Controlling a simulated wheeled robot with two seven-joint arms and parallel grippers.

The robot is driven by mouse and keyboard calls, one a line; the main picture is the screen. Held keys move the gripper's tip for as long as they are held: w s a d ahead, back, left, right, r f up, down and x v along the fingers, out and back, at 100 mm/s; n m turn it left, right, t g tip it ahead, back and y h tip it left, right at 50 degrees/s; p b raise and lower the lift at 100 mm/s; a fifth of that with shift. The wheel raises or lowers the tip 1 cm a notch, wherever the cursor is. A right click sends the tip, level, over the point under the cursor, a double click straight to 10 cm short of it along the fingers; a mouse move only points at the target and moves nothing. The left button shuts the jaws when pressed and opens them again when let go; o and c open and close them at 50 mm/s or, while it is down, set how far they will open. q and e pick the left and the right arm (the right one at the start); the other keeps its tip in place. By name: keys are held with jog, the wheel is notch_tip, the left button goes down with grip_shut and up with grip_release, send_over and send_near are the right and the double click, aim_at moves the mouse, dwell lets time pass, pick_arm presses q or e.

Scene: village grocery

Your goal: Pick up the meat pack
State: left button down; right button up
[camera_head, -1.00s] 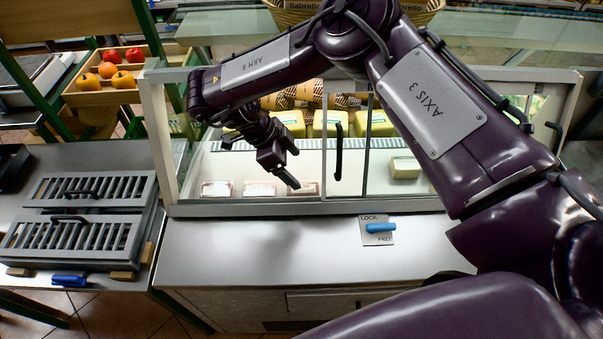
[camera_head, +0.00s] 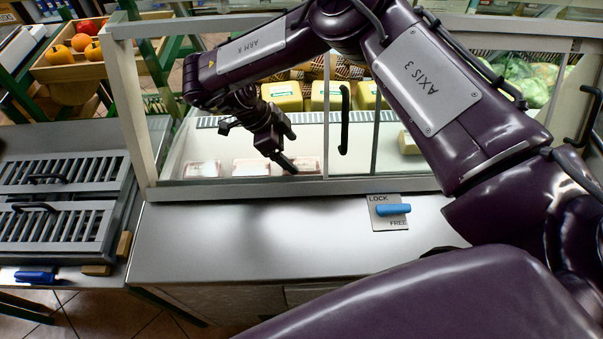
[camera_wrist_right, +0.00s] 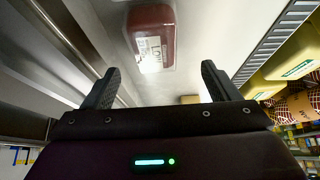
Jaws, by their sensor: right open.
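Three flat meat packs with pale labels lie in a row on the white floor of the glass display case: a left one (camera_head: 202,169), a middle one (camera_head: 251,168) and a right one (camera_head: 308,164). My right gripper (camera_head: 284,160) reaches into the case from above, close to the right pack in the picture. In the right wrist view the gripper (camera_wrist_right: 160,72) is open and empty. One dark red pack (camera_wrist_right: 152,30) with a white label lies beyond its fingertips, apart from them, roughly centred between them. My left gripper does not show.
The case's front frame (camera_head: 290,186) stands close before my gripper, with a black-handled glass panel (camera_head: 345,118) to its right. Yellow blocks (camera_head: 283,96) stand behind. A steel counter (camera_head: 260,235) with a blue lock lever (camera_head: 394,209) lies in front. Slatted grates (camera_head: 60,172) are at left.

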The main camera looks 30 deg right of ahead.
aim_at(301, 165)
jog(key=x, duration=0.7)
jog(key=shift+s+a+f, duration=0.15)
jog(key=shift+s+a, duration=0.1)
jog(key=shift+a, duration=0.1)
jog(key=shift+c, duration=0.4)
jog(key=c, duration=1.1)
jog(key=shift+p, duration=0.3)
